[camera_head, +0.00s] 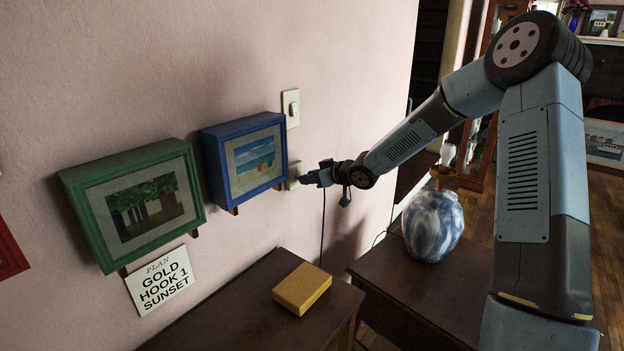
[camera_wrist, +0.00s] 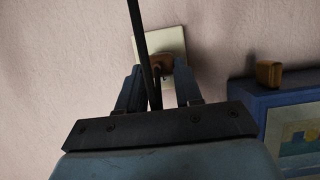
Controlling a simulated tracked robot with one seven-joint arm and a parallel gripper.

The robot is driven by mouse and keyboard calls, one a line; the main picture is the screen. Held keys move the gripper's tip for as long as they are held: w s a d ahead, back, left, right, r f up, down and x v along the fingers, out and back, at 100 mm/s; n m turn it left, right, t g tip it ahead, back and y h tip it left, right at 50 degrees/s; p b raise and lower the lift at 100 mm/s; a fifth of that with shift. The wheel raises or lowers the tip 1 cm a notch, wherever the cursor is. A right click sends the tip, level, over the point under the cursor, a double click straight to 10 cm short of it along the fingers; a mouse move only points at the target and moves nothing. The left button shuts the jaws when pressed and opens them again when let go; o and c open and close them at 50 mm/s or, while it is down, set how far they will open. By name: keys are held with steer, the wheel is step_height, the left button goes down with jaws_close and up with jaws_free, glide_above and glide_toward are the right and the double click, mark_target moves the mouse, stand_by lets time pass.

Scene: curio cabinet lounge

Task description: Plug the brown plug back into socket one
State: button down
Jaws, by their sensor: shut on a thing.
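My gripper (camera_head: 304,179) is at the wall, close against a pale socket plate (camera_head: 294,170) to the right of the blue-framed picture. In the wrist view, the brown plug (camera_wrist: 162,62) sits between my two fingertips, and my gripper (camera_wrist: 160,76) is shut on it. The plug overlaps the lower part of the socket plate (camera_wrist: 172,40). Whether its prongs are fully seated cannot be told. A dark cord (camera_head: 322,235) hangs down from my gripper and crosses in front of the plate in the wrist view. I see no number on the plate.
A light switch (camera_head: 291,108) is above the socket. Left are the blue-framed picture (camera_head: 245,160) and green-framed picture (camera_head: 130,203). A sign (camera_head: 160,281) hangs below. A yellow box (camera_head: 302,289) lies on a dark cabinet (camera_head: 235,318). A blue-white vase lamp (camera_head: 432,226) stands right.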

steer(key=shift+w+a, duration=0.55)
steer(key=shift+a, duration=0.15)
steer(key=c, duration=0.7)
jaws_free()
steer(key=shift+o, duration=0.2)
steer(key=v, duration=1.3)
steer(key=shift+s+d, duration=0.25)
steer(key=shift+s, duration=0.05)
